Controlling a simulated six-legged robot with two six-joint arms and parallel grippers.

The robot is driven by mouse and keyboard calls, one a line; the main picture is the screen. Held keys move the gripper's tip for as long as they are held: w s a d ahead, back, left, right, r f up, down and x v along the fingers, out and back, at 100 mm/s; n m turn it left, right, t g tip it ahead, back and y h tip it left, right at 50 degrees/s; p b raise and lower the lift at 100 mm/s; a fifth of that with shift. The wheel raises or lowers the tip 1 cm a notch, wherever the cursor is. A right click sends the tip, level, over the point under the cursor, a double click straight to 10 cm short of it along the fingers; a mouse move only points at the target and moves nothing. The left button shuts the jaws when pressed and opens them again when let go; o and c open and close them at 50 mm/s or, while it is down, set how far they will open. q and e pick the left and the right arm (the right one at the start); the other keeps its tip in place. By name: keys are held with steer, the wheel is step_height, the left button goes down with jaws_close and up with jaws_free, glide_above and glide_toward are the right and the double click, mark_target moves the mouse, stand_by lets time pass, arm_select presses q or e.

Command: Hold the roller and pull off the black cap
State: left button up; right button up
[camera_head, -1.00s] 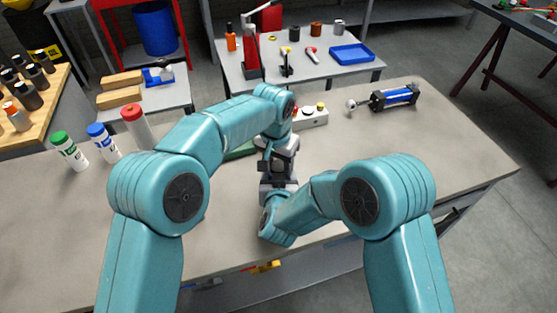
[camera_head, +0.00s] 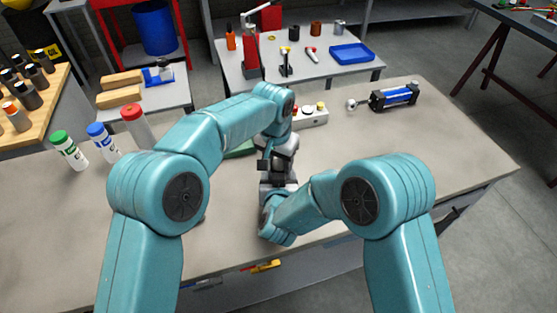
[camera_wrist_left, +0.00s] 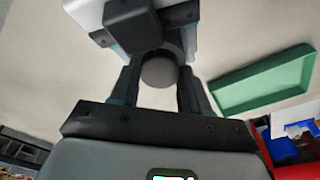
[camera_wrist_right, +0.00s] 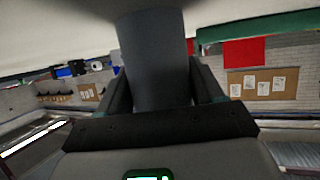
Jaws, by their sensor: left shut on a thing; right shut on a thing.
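My left gripper (camera_head: 279,157) is above the middle of the workbench. In the left wrist view its fingers (camera_wrist_left: 161,90) are shut on a grey round-ended part (camera_wrist_left: 160,72). My right gripper (camera_head: 278,178) is just in front of it, at the near side of the bench. In the right wrist view its fingers (camera_wrist_right: 160,85) are shut on a wide dark grey cylinder (camera_wrist_right: 155,60). The two grippers face each other closely and hide most of what is between them. I cannot tell which part is the roller and which the black cap.
A green tray (camera_wrist_left: 265,83) lies beside the grippers. A white box with buttons (camera_head: 312,117) and a blue-black cylinder (camera_head: 394,97) stand farther back. Several capped bottles (camera_head: 69,151) stand at the left.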

mark_target(278, 165)
arm_select(q)
steer(key=shift+r, duration=0.2)
steer(key=shift+r, duration=0.9)
steer(key=shift+r, duration=0.1)
steer(key=shift+r, duration=1.95)
arm_select(e)
steer(key=o, duration=1.6)
